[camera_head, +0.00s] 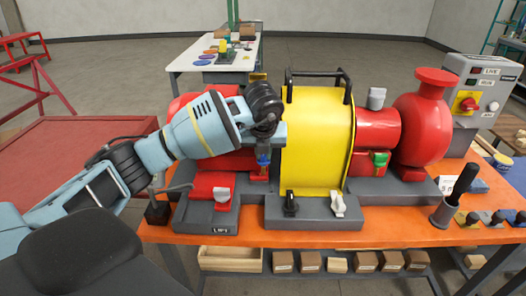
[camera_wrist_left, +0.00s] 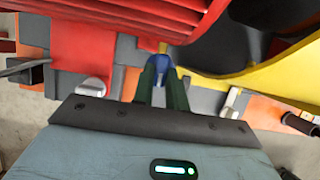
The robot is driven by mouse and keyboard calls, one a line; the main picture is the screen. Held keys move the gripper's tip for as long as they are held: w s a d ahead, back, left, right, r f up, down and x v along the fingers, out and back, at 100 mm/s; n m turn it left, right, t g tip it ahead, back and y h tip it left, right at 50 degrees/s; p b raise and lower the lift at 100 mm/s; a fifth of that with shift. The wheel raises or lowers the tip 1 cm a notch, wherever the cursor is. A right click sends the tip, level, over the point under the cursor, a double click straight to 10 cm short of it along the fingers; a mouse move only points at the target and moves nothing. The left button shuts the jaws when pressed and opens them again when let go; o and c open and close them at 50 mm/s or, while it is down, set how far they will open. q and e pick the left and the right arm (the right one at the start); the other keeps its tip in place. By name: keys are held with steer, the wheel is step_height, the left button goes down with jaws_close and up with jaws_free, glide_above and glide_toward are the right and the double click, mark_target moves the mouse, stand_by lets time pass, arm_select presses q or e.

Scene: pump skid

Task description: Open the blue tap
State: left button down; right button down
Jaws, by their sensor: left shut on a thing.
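The blue tap (camera_head: 263,161) is on the red motor side of the pump skid, just left of the yellow guard (camera_head: 322,140). My left gripper (camera_head: 264,150) reaches down to it from above and is shut on it. In the left wrist view the blue tap (camera_wrist_left: 162,61) shows between the two dark green fingertips of my left gripper (camera_wrist_left: 162,75). The fingers hide part of the tap, so how far it is turned cannot be told. My right gripper is not in view.
The yellow guard stands close on the right of my gripper, with black handles on top. A green tap (camera_head: 380,158) is on the red pump (camera_head: 421,125). A grey control box (camera_head: 481,92) stands at the right. The orange bench (camera_head: 330,238) has a clear front strip.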

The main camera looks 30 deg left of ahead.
arm_select(q)
steer(key=c, duration=1.4)
jaws_free()
steer(key=v, duration=0.7)
steer(key=shift+r, duration=0.35)
steer(key=shift+s+d, duration=0.1)
